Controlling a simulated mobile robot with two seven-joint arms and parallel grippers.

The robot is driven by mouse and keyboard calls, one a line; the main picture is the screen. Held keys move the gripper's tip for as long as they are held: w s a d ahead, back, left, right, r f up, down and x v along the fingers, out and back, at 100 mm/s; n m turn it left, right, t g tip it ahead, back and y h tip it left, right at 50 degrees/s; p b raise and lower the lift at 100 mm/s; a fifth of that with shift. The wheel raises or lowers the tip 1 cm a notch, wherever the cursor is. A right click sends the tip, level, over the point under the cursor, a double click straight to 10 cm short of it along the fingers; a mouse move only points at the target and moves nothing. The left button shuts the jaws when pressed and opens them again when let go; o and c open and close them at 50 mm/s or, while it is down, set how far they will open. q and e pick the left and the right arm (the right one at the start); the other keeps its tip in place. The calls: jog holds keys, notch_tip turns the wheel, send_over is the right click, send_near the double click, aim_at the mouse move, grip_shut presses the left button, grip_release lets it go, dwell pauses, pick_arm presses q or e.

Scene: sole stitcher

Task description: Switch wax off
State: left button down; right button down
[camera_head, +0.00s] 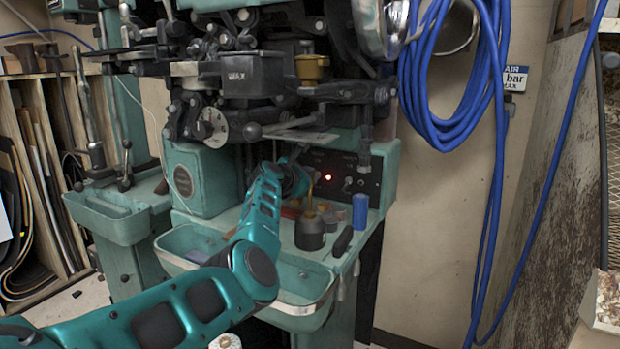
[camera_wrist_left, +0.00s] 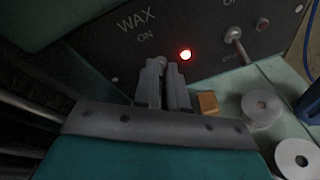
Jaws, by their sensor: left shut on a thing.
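The dark control panel (camera_head: 352,168) sits on the teal stitcher, with a lit red lamp (camera_head: 328,178). In the left wrist view the panel (camera_wrist_left: 112,52) carries the words WAX and ON, and the red lamp (camera_wrist_left: 185,55) glows just right of my fingertips. My left gripper (camera_wrist_left: 163,66) is shut at the spot just below the ON label, on what appears to be the wax switch. The switch is mostly hidden by the fingers, so its position cannot be told. In the head view my left arm reaches up to the panel and its hand is partly hidden. My right gripper is not in view.
A second toggle switch (camera_wrist_left: 236,36) stands right of the lamp. Blue hose (camera_head: 440,90) hangs at the right.

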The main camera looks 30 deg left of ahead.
pick_arm(q)
jog(key=shift+f+t+b, duration=0.5)
jog(key=shift+f+b, duration=0.15)
jog(key=shift+b, duration=0.05)
jog(key=shift+f+t+b, duration=0.1)
jog(key=shift+t+b, duration=0.2)
jog(key=shift+b, duration=0.35)
jog(key=shift+s+t+b, duration=0.1)
jog(key=shift+t+b, duration=0.2)
jog(key=shift+t, duration=0.5)
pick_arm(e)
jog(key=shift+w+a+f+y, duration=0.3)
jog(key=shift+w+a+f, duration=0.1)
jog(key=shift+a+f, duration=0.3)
pick_arm(q)
jog(key=c, duration=1.2)
grip_release()
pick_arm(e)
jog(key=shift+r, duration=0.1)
